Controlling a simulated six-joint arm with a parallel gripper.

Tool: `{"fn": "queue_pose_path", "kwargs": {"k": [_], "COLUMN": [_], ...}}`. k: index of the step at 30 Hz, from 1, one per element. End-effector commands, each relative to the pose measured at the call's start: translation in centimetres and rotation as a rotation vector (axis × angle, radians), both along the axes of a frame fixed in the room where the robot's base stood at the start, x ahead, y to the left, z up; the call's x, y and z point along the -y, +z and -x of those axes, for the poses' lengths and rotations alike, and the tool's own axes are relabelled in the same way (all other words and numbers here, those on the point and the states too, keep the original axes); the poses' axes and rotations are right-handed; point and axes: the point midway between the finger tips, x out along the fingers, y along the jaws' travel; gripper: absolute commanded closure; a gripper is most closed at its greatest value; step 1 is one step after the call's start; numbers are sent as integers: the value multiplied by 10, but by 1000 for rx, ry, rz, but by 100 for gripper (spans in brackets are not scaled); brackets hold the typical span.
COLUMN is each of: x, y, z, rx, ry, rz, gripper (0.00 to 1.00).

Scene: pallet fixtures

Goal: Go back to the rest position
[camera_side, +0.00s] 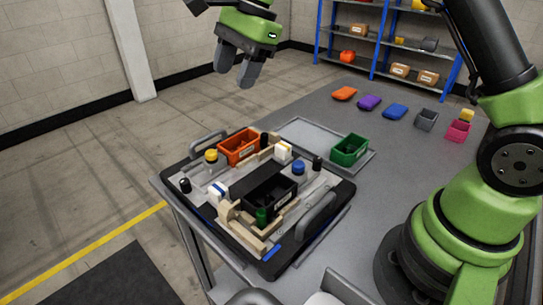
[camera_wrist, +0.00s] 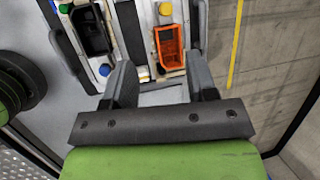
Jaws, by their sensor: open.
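My gripper (camera_side: 237,72) hangs high above the far end of the table in the side view, well clear of the pallet. Its two grey fingers are apart with nothing between them; they also show in the wrist view (camera_wrist: 154,88). The black pallet (camera_side: 335,205) below bears an orange bin (camera_side: 240,147) and a black bin (camera_side: 270,188). The wrist view shows the orange bin (camera_wrist: 169,46) and the black bin (camera_wrist: 92,36) beyond the fingers. A green bin (camera_side: 350,149) stands at the pallet's right on a grey tray (camera_side: 310,131).
The pallet carries several small cylinders, including a yellow one (camera_side: 211,155) and a blue one (camera_side: 298,167), and wooden strips (camera_side: 245,222). Coloured pieces, such as a purple one (camera_side: 369,102), lie in a row on the table. A blue-framed shelf (camera_side: 376,50) stands behind. Space around my gripper is free.

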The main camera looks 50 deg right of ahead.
Motion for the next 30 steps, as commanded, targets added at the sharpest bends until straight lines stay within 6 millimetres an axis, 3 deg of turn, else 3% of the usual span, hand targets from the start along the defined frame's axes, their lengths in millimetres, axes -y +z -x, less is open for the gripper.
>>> {"fn": "queue_pose_path", "kwargs": {"k": [1,6,12,17,21,25,30], "x": [0,3,7,10,13,14,15], "y": [20,64,91,94,85,75,73], "z": [14,65,133,188,226,247,251], "rx": [52,207,377,501,582,630,641], "ry": [60,268,511,698,838,925,945], "rz": [26,127,267,392,495,563,580], "gripper": [48,48,48,48,48,48,48]}}
